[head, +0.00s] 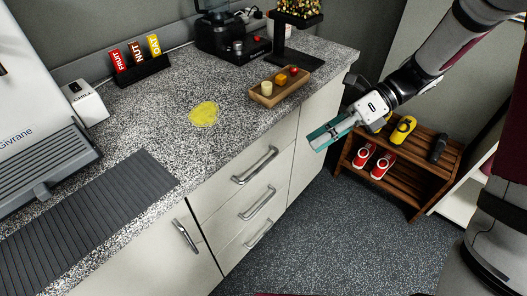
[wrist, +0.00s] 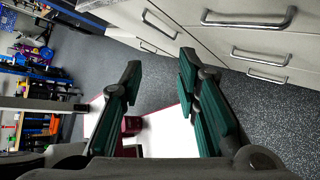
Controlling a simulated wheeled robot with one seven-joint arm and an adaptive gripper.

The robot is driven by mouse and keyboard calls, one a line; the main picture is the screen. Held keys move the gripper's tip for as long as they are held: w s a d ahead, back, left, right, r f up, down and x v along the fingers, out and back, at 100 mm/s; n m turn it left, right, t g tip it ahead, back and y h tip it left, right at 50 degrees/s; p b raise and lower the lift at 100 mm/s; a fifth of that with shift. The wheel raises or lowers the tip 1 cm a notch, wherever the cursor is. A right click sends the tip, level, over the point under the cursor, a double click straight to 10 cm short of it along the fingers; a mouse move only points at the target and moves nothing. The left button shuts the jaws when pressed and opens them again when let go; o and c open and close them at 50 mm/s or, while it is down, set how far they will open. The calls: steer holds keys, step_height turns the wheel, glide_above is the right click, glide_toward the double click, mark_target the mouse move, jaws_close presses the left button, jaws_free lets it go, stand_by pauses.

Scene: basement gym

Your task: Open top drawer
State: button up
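The top drawer (head: 217,190) is shut in the light cabinet under the speckled counter. Its silver bar handle (head: 255,165) is the uppermost of three stacked handles in the head view. The two drawers below it are shut too. My gripper (head: 333,134) has teal fingers and is to the right of the drawer handles, in front of the cabinet's right end, apart from them. In the wrist view my gripper (wrist: 160,66) is open, with nothing between its fingers. Several bar handles show ahead there; I cannot tell surely which is the top drawer's.
A wooden shoe rack (head: 400,165) with shoes stands beyond my gripper. On the counter (head: 150,110) are a wooden tray (head: 280,86), a yellow patch (head: 203,113) and a coffee machine (head: 230,35). A cabinet door handle (head: 185,236) sticks out at left. The floor in front is clear.

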mark_target(264, 166)
steer(key=w+f+m+t+y+b, duration=0.1)
steer(key=w+f+m+y+b, duration=0.2)
steer(key=f+m, duration=0.4)
steer(key=w+f+m+t+y+b, duration=0.15)
steer(key=w+f+m, duration=0.35)
steer(key=f, duration=0.5)
steer(key=shift+g+y, duration=0.25)
steer(key=shift+y, duration=0.2)
steer(key=a, duration=0.4)
steer(key=s+a+f, duration=0.1)
steer(key=a, duration=0.8)
steer(key=shift+s+a+f, duration=0.3)
steer(key=shift+s, duration=0.05)
steer(key=shift+c, duration=0.6)
jaws_close()
